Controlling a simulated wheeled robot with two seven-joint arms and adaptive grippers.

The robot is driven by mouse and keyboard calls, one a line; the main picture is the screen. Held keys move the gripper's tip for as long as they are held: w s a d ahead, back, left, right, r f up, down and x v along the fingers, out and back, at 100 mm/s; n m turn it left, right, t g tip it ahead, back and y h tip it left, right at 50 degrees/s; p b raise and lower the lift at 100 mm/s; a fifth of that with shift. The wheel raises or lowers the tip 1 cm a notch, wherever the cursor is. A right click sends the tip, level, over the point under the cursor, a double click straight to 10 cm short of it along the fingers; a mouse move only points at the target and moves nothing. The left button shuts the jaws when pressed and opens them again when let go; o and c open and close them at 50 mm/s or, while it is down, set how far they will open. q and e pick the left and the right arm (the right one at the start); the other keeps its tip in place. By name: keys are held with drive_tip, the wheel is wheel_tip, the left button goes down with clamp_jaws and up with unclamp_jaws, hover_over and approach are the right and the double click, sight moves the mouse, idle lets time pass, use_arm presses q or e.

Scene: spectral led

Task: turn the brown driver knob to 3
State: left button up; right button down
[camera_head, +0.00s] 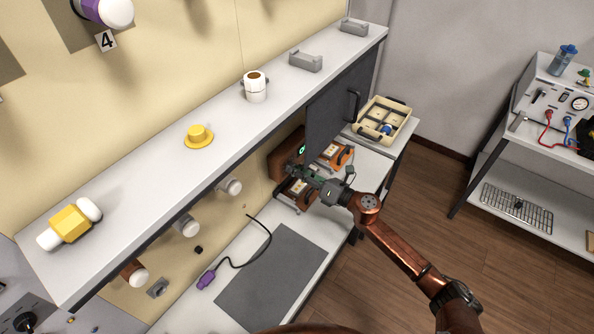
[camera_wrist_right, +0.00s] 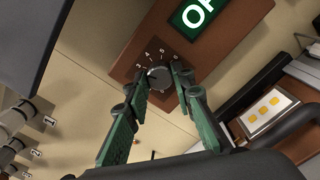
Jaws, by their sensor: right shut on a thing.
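The brown driver (camera_head: 284,163) stands on the lower bench under the shelf, partly hidden by the dark panel and my right gripper. In the right wrist view its brown front (camera_wrist_right: 228,42) shows a lit green display (camera_wrist_right: 198,14), cut off by the frame edge. Below the display is the dark round knob (camera_wrist_right: 159,78), with a printed dial around it; figures from 3 to 6 can be made out. My right gripper (camera_wrist_right: 161,75) is shut on the knob, one green finger on each side. I cannot tell surely which figure the knob points to. My left gripper is not in view.
A dark panel with a handle (camera_head: 352,104) hangs from the shelf (camera_head: 230,130) close by my right gripper. Orange-framed units (camera_head: 338,157) stand right beside the driver. A grey mat (camera_head: 272,278) and a purple-ended cable (camera_head: 207,279) lie on the lower bench.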

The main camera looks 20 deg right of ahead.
drive_tip(key=c, duration=1.7)
unclamp_jaws()
drive_tip(key=shift+o, duration=0.2)
drive_tip(key=shift+s+d, duration=0.1)
drive_tip(key=v, duration=1.1)
drive_tip(key=shift+s+d, duration=0.25)
drive_tip(key=shift+d, duration=0.05)
